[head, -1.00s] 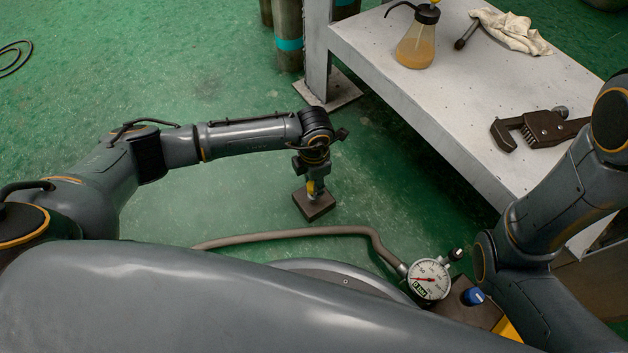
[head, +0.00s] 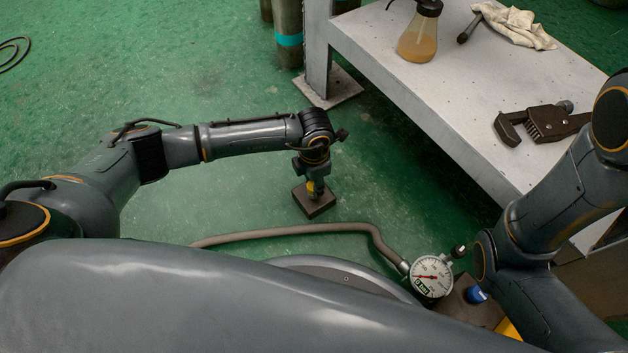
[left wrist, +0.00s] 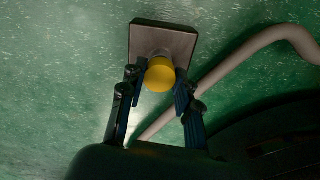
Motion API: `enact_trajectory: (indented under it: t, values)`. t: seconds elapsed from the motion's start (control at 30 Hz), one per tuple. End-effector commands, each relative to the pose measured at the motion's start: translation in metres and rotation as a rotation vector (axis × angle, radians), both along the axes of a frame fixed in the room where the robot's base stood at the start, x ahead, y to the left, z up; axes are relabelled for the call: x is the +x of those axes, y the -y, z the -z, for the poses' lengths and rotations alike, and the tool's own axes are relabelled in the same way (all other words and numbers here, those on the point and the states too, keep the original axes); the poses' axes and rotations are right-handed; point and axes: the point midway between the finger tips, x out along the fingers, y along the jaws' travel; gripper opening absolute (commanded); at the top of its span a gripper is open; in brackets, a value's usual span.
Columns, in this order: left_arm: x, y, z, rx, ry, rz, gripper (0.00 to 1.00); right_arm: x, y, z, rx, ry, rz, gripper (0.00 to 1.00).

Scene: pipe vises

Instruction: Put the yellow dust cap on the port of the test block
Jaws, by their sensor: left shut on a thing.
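The yellow dust cap (left wrist: 159,74) is held between the two fingers of my left gripper (left wrist: 160,92), which is shut on it. In the head view my left gripper (head: 315,183) points down over the brown test block (head: 314,204), which stands on the green floor. In the left wrist view the cap overlaps the lower part of the test block (left wrist: 175,38). A grey rounded part, seemingly the port (left wrist: 158,54), shows partly behind the cap. I cannot tell whether the cap touches the port. My right gripper is out of view.
A grey-brown hose (head: 300,230) runs close by the block to a pressure gauge (head: 431,277). A grey bench (head: 440,110) at right holds a flask (head: 418,40), a rag (head: 520,27) and a dark clamp-like tool (head: 540,122). The floor left of the block is open.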

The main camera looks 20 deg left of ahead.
Motion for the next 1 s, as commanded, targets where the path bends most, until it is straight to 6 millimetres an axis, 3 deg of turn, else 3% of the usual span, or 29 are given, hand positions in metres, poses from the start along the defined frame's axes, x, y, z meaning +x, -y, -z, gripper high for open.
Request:
enact_trajectory:
  t: [0.23,0.27,0.37,0.4,0.77,1.0]
  values:
    - [0.000,0.000,0.007,0.000,0.000,0.001,0.10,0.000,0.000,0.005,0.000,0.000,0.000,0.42]
    - [0.000,0.000,0.006,-0.001,0.001,0.001,0.36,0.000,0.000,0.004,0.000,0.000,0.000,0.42]
    - [0.000,0.000,0.006,0.000,0.000,0.001,0.56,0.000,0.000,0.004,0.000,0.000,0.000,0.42]
    - [0.000,0.000,0.006,0.000,0.000,0.001,0.58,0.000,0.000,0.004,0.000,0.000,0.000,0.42]
    - [0.000,0.000,0.001,-0.001,0.001,0.000,0.58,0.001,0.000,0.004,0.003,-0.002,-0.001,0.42]
    - [0.001,0.000,-0.041,-0.002,0.005,0.001,0.58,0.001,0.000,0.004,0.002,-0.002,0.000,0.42]
